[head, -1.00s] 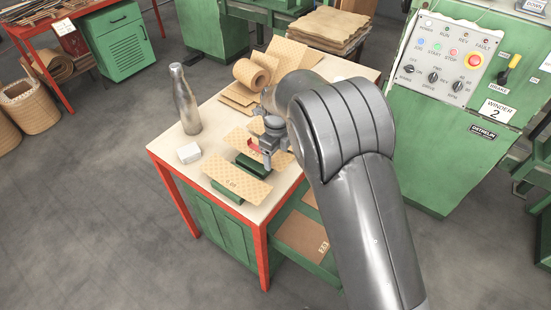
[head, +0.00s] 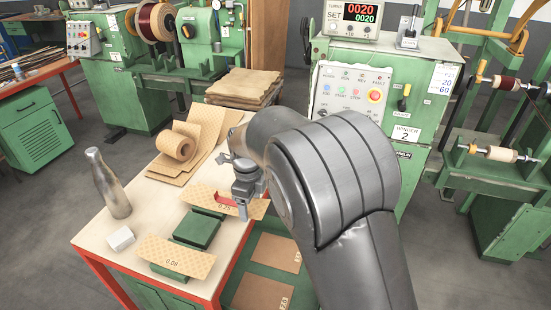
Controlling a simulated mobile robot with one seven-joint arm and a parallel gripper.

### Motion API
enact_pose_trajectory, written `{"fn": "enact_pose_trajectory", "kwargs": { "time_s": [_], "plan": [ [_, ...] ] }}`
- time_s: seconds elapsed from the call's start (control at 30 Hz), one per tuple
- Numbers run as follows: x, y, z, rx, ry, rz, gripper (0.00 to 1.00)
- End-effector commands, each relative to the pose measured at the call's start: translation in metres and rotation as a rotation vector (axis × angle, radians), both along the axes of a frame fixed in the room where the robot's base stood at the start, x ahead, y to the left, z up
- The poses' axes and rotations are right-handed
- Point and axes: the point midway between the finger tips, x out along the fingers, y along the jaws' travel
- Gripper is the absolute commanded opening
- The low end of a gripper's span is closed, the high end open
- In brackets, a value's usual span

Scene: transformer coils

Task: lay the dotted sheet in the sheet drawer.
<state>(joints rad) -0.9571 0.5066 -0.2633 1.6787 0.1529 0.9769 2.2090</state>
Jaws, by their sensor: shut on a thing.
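A tan dotted sheet marked 0.25 (head: 203,194) is at my gripper (head: 243,208), over the table top. My gripper is shut on its right part; the fingertips are small and partly hidden by the wrist. A red patch shows beside the fingers. A second tan dotted sheet, marked 0.08 (head: 190,259), lies across a green block nearer the table's front. The sheet drawer (head: 236,283) stands open at the table's right side, below the top. Brown sheets lie in it, one behind the other. My arm hides the drawer's right part.
A green block (head: 197,228) sits between the two dotted sheets. A metal bottle (head: 108,186) and a small white box (head: 120,239) stand at the left. A tan roll (head: 174,146) and flat sheets lie at the back. The winder's control panel (head: 350,90) stands behind.

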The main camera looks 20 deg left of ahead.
Motion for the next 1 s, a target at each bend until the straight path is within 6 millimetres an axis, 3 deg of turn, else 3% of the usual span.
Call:
{"fn": "enact_pose_trajectory", "kwargs": {
  "time_s": [0.17,0.37,0.7,1.0],
  "plan": [
    [0.003,-0.005,-0.001,-0.001,0.0,0.012,0.51],
    [0.021,-0.033,-0.015,-0.001,0.001,0.111,0.51],
    [0.063,-0.122,-0.058,0.0,0.003,0.453,0.51],
    [0.083,-0.208,-0.094,0.001,0.003,0.775,0.51]
  ]
}}
